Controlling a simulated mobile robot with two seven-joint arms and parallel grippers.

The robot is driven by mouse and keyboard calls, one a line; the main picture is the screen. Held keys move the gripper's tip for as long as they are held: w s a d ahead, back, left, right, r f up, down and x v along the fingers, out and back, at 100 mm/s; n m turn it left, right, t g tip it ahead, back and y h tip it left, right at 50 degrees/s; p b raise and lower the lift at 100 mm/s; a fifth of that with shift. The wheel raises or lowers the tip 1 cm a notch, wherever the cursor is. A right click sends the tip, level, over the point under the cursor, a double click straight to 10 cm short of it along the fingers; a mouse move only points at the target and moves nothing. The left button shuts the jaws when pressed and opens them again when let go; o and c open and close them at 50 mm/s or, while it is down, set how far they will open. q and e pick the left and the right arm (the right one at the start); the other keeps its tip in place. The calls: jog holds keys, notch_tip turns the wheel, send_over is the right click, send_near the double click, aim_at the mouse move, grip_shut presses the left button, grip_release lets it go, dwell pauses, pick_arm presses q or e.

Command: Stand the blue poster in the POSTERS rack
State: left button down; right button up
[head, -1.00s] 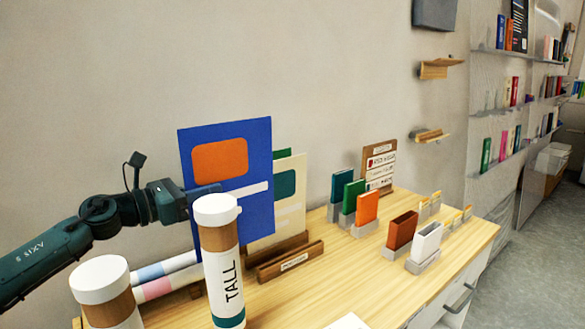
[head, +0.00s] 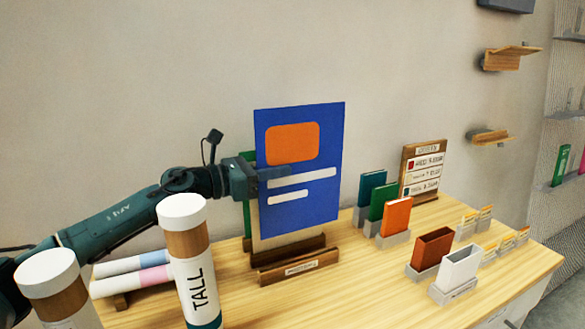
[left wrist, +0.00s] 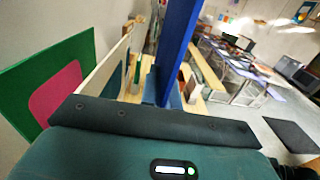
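The blue poster (head: 325,150), with an orange block and white bars, is upright and gripped at its left side by my left gripper (head: 275,173). In the left wrist view the blue poster (left wrist: 180,38) shows nearly edge-on at the gripper. The wooden rack (head: 300,267) stands on the table below it; its small label is too blurred to read. The blue poster's lower edge appears just above the rack. A cream poster (left wrist: 108,68) and a green poster (left wrist: 55,70) stand behind it, mostly hidden in the head view. My right gripper is not in view.
White-capped tubes, one marked TALL (head: 195,270), stand at the front left, near rolled tubes (head: 130,275). Books in grey stands (head: 390,215) and a wooden sign (head: 422,170) are to the right. Bare tabletop (head: 345,290) lies right of the rack's front.

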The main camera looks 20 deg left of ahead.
aim_at(277, 206)
pick_arm(q)
notch_tip(277, 206, down, 7)
jog(key=b, duration=0.5)
jog(key=shift+w+r+b, duration=0.1)
jog(key=shift+r+b, duration=0.1)
jog(key=shift+b, duration=0.15)
jog(key=shift+f+b, duration=0.55)
jog(key=shift+f, duration=0.15)
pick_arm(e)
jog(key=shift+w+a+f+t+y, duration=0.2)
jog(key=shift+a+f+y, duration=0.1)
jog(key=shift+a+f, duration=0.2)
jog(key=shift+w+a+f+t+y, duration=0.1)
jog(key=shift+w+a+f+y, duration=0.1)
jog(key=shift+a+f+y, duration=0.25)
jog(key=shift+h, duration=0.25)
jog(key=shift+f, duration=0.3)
pick_arm(q)
jog(key=shift+f+b, duration=0.1)
jog(key=shift+b, duration=0.2)
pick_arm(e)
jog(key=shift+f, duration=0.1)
